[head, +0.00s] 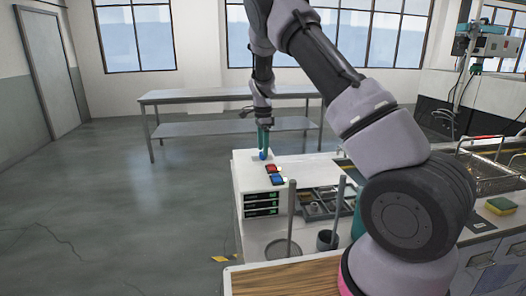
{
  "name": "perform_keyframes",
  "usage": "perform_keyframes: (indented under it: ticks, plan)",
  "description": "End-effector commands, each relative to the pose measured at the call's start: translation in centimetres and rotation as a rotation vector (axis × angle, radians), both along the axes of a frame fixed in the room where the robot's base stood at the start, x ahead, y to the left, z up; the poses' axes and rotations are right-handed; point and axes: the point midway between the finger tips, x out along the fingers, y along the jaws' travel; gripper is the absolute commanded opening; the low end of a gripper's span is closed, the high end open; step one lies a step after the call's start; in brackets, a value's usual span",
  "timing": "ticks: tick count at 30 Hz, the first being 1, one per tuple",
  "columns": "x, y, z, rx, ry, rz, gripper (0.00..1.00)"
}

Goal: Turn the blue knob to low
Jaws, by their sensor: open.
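The blue knob (263,155) shows as a small blue shape near the far left corner of the white tank's top. My gripper (263,147) points straight down, its teal fingers directly above or around the knob. Its jaws are open. At this size I cannot tell whether the fingers touch the knob, and they hide its upper part. The setting that the knob points to is too small to read.
A red switch (274,169) and a blue switch (277,180) sit nearer on the white top (315,165). Green-lit displays (261,204) are on its front. Two upright grey rods stand in front. A metal table (230,97) stands behind; open floor lies left.

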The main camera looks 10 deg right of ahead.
Motion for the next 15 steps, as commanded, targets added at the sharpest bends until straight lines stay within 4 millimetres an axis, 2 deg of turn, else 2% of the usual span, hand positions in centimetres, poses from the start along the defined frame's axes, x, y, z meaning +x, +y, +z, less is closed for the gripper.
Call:
perform_keyframes:
  ticks: [6,14,15]
  plan:
    - [0.0,-0.1,-1.6,0.0,0.0,0.0,0.72]
    - [0.0,0.0,-1.7,0.0,0.0,0.0,0.72]
    - [0.0,0.0,-1.7,0.0,0.0,0.0,0.6]
